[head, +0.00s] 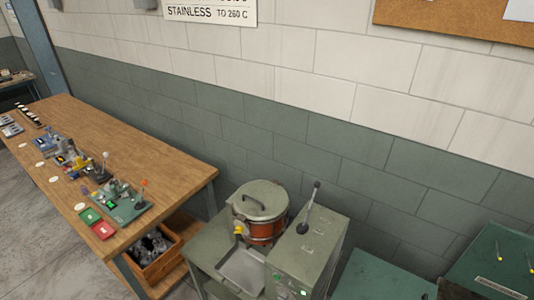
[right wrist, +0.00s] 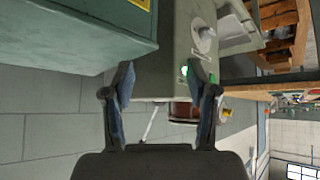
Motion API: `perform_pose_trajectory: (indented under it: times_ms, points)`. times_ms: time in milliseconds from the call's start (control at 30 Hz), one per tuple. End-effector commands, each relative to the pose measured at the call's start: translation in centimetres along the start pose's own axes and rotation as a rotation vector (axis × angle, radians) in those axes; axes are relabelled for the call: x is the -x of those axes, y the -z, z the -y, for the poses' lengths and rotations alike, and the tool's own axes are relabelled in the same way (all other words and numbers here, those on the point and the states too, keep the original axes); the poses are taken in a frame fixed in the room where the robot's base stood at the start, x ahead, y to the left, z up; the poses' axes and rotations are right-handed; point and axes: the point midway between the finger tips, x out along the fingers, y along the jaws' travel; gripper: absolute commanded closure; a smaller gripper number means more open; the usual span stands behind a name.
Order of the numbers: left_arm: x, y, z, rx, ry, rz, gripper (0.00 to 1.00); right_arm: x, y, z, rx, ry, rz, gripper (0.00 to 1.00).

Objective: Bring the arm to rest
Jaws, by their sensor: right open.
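My right gripper (right wrist: 163,95) shows in the right wrist view with its two fingers spread apart and nothing between them. Beyond the fingers is the grey-green machine cabinet (right wrist: 178,40) with a lit green button (right wrist: 184,71). In the head view the same kind of cabinet (head: 308,250) stands at the lower middle, with a black-knobbed lever (head: 309,207) on top. Beside it is a round lidded pot (head: 260,208) with an orange-brown band. Neither gripper shows in the head view. My left gripper is in no frame.
A wooden bench (head: 130,150) on the left carries small coiling fixtures (head: 120,200) and red and green trays (head: 103,230). A wooden crate (head: 152,258) of metal parts sits under it. Green cabinets (head: 490,265) stand at the lower right. A block wall (head: 300,140) closes off the back.

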Motion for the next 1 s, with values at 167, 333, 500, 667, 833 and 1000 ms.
perform_pose_trajectory:
  times_ms: [167, 333, 500, 667, 833, 1000]
  points:
    - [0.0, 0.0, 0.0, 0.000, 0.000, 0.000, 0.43, 3.1, -6.0, 1.2, -0.018, -0.001, 0.205, 0.42]
    - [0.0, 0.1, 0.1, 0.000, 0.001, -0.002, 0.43, 6.3, -10.5, 2.0, -0.028, 0.009, 0.372, 0.42]
    - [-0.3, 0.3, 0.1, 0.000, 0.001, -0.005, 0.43, 4.2, -13.4, 2.4, -0.026, 0.015, 0.439, 0.42]
    - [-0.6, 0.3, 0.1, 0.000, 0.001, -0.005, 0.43, 0.1, -16.2, 2.8, -0.025, 0.019, 0.456, 0.42]
    - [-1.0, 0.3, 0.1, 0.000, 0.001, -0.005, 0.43, -4.7, -20.4, 3.2, -0.022, 0.024, 0.481, 0.42]
    - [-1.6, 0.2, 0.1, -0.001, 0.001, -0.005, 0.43, -10.3, -27.5, 3.9, -0.017, 0.031, 0.515, 0.42]
